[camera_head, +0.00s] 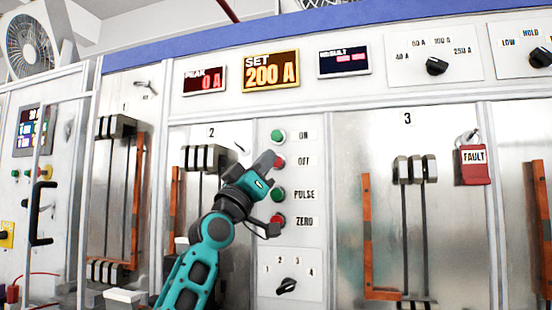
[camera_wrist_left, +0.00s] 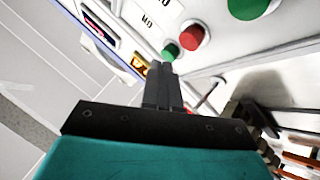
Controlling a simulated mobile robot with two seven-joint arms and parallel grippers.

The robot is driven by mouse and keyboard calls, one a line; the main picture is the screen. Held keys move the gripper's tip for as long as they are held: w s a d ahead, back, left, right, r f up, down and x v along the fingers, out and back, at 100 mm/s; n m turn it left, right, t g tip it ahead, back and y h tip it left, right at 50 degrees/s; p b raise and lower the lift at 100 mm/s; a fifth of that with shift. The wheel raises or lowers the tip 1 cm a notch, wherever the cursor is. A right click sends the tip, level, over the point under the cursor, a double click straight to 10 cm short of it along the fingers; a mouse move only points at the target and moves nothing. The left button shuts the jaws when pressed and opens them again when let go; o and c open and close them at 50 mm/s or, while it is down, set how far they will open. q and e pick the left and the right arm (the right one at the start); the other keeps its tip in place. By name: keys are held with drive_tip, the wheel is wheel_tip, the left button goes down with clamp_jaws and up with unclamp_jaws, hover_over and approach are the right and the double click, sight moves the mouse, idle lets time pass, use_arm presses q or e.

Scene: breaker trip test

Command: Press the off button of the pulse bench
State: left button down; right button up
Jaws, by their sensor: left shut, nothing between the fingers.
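The off button (camera_head: 279,162) is a red round button beside the OFF label, second from the top in the button column of the pulse bench (camera_head: 290,120). In the left wrist view the red off button (camera_wrist_left: 193,36) stands out from the panel, just beyond and right of the fingertips. My left gripper (camera_head: 268,163) is shut and empty, its fingertips at the off button in the head view and partly covering it. In the left wrist view the closed fingers (camera_wrist_left: 160,82) point toward the panel. I cannot tell whether they touch the button. My right gripper is not in view.
The green ON button (camera_head: 278,136) is above, the green PULSE button (camera_head: 278,195) and red ZERO button (camera_head: 277,221) below. A selector knob (camera_head: 286,286) sits lower. The SET display (camera_head: 270,74) reads 200 A. A red FAULT tag (camera_head: 474,166) hangs at bay 3.

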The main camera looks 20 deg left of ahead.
use_arm(q)
drive_tip(key=s, duration=0.3)
drive_tip(key=shift+a+y+p, duration=0.15)
drive_tip(key=shift+y+p, duration=0.15)
drive_tip(key=shift+p, duration=0.1)
drive_tip(key=shift+f, duration=0.1)
idle(0.5)
